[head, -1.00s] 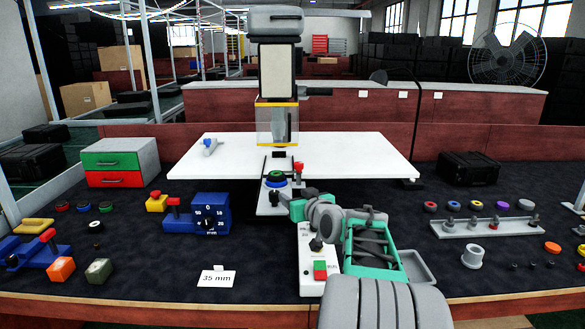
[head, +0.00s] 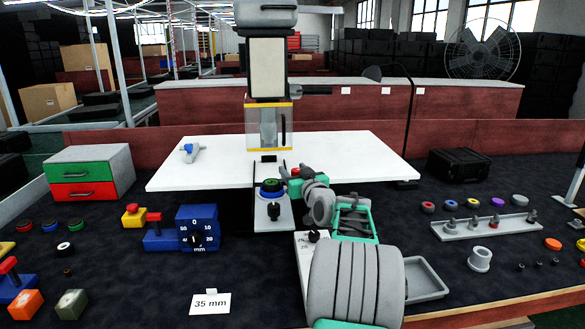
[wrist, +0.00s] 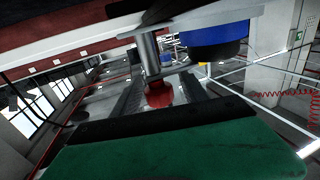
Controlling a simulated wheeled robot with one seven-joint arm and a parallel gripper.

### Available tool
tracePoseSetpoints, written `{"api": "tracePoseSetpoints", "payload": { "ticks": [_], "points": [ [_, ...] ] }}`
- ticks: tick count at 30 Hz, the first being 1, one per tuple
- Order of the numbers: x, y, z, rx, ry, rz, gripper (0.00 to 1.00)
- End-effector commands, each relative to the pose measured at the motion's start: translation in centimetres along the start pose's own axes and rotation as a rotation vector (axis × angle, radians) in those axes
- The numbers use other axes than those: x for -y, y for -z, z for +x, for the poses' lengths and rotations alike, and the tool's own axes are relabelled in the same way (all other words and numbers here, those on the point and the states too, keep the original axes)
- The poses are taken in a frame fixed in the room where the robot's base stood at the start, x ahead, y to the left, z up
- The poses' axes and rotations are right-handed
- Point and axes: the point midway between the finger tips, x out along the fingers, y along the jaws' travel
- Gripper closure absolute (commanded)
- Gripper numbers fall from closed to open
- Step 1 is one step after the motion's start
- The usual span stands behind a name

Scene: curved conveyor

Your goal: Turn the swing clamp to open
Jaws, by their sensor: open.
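The swing clamp shows a small red knob (head: 295,171) at the right of the press fixture (head: 262,216). The fixture is a grey plate with a blue ring (head: 272,193) and a green-and-black top. In the wrist view the red knob (wrist: 158,94) hangs at the end of a metal post (wrist: 150,56), between the grey fingers. My gripper (head: 305,177) is open, with its fingers around or just beside the knob; contact cannot be told. The fingertips are mostly hidden in the head view.
The press head (head: 268,125) with its clear guard stands above the fixture. A white table (head: 370,160) lies behind. A blue dial device (head: 197,228) stands left. A control box (head: 306,250) is partly hidden by my arm. A peg rack (head: 485,228) is right.

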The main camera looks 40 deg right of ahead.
Motion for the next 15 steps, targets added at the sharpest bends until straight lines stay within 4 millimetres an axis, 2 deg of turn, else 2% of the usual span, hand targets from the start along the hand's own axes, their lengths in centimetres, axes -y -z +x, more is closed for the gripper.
{"api": "tracePoseSetpoints", "payload": {
  "ticks": [4,11,15],
  "points": [
    [-0.09,-0.02,1.27,0.001,-0.001,0.000,0.48],
    [-0.25,-0.01,1.31,0.000,-0.004,0.000,0.48],
    [-0.37,0.00,1.28,0.000,-0.005,0.000,0.60]
  ]
}}
